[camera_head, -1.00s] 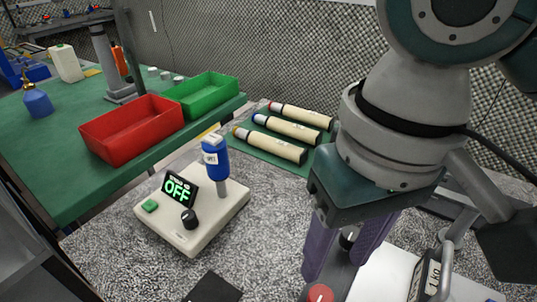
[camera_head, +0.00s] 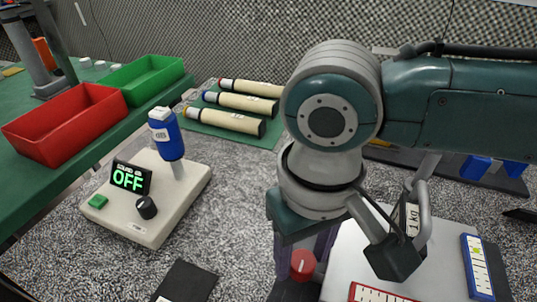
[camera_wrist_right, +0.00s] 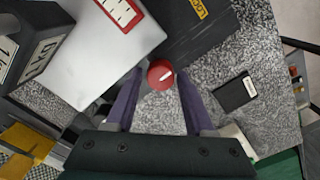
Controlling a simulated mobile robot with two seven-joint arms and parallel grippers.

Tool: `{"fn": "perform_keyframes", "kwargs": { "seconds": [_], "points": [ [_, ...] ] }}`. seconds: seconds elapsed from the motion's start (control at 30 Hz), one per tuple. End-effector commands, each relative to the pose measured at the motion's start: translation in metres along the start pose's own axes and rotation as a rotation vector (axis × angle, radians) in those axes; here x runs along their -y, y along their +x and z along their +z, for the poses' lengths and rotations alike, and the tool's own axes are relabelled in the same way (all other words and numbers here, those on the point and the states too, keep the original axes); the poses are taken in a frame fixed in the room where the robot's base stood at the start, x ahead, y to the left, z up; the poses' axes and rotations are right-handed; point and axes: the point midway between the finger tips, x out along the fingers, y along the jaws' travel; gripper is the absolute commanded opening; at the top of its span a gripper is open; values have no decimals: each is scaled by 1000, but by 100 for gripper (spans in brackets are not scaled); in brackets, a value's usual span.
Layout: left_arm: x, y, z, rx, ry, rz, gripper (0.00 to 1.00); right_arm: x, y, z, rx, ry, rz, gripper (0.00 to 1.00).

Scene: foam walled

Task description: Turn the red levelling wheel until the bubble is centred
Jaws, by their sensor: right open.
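The red levelling wheel (camera_head: 303,264), with a white mark on top, sits near the left edge of a pale plate (camera_head: 345,255). In the right wrist view the wheel (camera_wrist_right: 161,75) lies between the fingertips. My right gripper (camera_head: 304,258) is open, pointing down, one purple finger on either side of the wheel; I cannot tell whether they touch it. A red-framed level (camera_head: 375,293) is at the plate's front, partly cut off, and also shows in the wrist view (camera_wrist_right: 120,10). A blue-framed level (camera_head: 478,267) lies at its right. The bubbles are too small to read. My left gripper is out of view.
A 1 kg weight (camera_head: 412,219) stands on the plate close to my right arm. A device reading OFF (camera_head: 150,205) with a blue-topped post is at left. A dark flat pad (camera_head: 186,282) lies in front. Red (camera_head: 65,130) and green (camera_head: 145,80) bins stand behind.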

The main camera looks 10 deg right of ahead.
Motion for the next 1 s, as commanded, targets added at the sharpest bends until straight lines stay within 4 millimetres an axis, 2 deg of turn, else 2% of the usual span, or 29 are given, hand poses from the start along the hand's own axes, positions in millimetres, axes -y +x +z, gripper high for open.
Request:
{"fn": "perform_keyframes", "kwargs": {
  "seconds": [0.17, 0.63, 1.0],
  "points": [
    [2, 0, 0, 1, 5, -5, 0, 0, 0, 0, 0, 0, 0, 54],
    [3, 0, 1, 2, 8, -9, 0, 0, 0, 0, 0, 0, 0, 1],
    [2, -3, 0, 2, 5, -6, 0, 0, -2, 0, 1, -19, 1, 0]
  ]
}}
